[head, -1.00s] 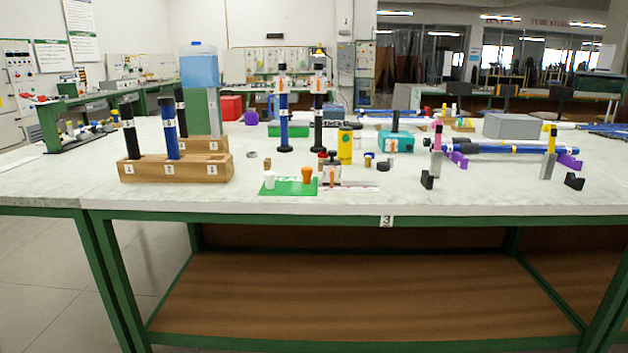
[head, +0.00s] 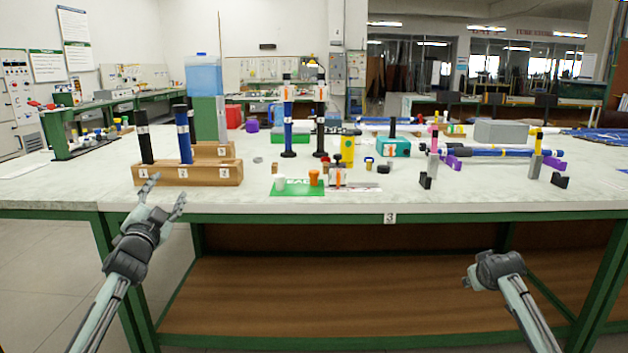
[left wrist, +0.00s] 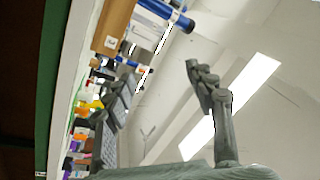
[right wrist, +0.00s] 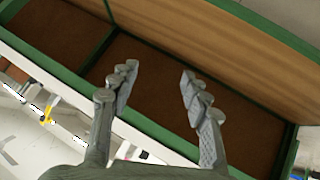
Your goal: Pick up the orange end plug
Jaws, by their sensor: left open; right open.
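The orange end plug (head: 314,177) stands on a green mat (head: 290,191) near the front of the white table, beside a white plug (head: 280,183). My left gripper (head: 163,192) is open and empty in front of the table's edge, left of the plug and near the wooden rod block. Its spread fingers also show in the left wrist view (left wrist: 165,95). My right gripper (head: 468,277) is low in front of the table, right of the plug; the right wrist view shows its fingers (right wrist: 158,80) apart with nothing between them. I cannot make out the orange plug in either wrist view.
A wooden block (head: 190,175) with black and blue rods stands at the left front. The table's green front edge (head: 300,218) lies before my grippers.

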